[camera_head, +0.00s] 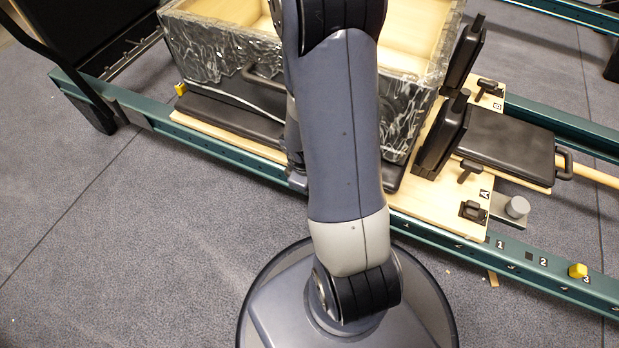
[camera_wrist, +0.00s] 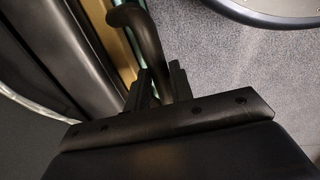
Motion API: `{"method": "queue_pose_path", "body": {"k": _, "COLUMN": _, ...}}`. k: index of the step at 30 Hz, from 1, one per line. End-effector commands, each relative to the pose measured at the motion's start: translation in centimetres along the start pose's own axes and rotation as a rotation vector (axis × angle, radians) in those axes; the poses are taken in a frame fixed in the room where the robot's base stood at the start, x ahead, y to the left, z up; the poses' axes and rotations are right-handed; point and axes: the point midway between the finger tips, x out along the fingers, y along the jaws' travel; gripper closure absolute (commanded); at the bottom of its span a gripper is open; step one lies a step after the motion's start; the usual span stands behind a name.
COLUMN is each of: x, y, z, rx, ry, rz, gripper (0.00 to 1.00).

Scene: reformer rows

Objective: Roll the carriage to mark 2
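The carriage (camera_head: 432,208) is a pale wooden deck with black pads on the green rail (camera_head: 230,148). Its front end lies just left of mark 1 (camera_head: 500,244). Mark 2 (camera_head: 543,261) is farther right on the near rail, and mark 3 (camera_head: 586,280) is beyond it beside a yellow peg (camera_head: 578,270). In the wrist view, my gripper (camera_wrist: 162,75) has its narrow fingers on both sides of a dark curved handle (camera_wrist: 134,18) and appears shut on it. In the head view my arm hides the gripper and this handle.
A marble-patterned open box (camera_head: 215,55) sits on the carriage. Two upright black shoulder pads (camera_head: 440,135) and a black headrest (camera_head: 505,143) stand right of it. A grey round knob (camera_head: 517,207) is at the carriage's front.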

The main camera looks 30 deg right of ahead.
Motion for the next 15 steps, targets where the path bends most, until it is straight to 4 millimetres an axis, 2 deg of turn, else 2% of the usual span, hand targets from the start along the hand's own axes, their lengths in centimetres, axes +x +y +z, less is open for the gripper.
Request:
{"method": "queue_pose_path", "body": {"k": 1, "x": 0.01, "y": -0.02, "z": 0.01, "rx": 0.0, "ry": 0.0, "rz": 0.0, "gripper": 0.74}}
{"method": "queue_pose_path", "body": {"k": 7, "x": 0.0, "y": 0.02, "z": -0.04, "rx": 0.0, "ry": 0.001, "rz": 0.001, "gripper": 0.59}}
{"method": "queue_pose_path", "body": {"k": 15, "x": -0.26, "y": 0.07, "z": -0.08, "rx": 0.0, "ry": 0.002, "rz": 0.001, "gripper": 0.59}}
